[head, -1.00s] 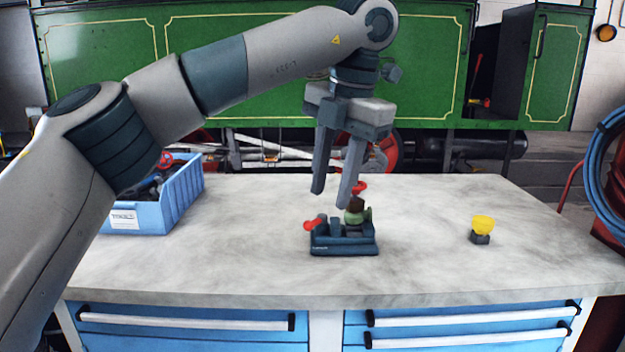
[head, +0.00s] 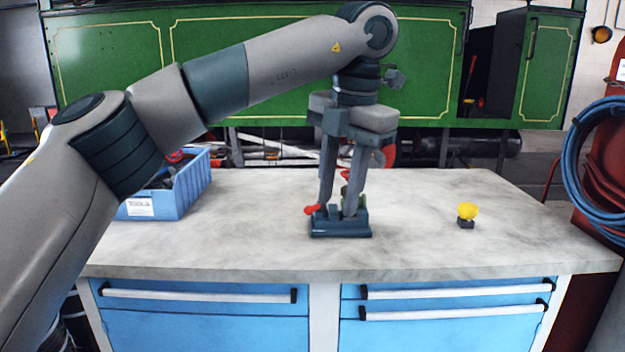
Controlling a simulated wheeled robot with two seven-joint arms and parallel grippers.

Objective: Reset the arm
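My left arm comes in from the left and bends down over the workbench (head: 245,240). My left gripper (head: 336,209) points down with its two fingers apart, at a small dark teal block-like toy (head: 341,229) on the bench top. The fingertips overlap the toy's upper part in the picture; I cannot tell whether they touch it. A red knob (head: 312,209) shows at the toy's left, and a green part behind the fingers is mostly hidden. My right gripper is not in view.
A blue bin (head: 178,193) holding tools stands at the left of the bench, partly behind my arm. A small yellow-topped item (head: 467,214) stands at the right. Blue hose coils (head: 585,165) hang at the far right. A green tram (head: 270,60) fills the background.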

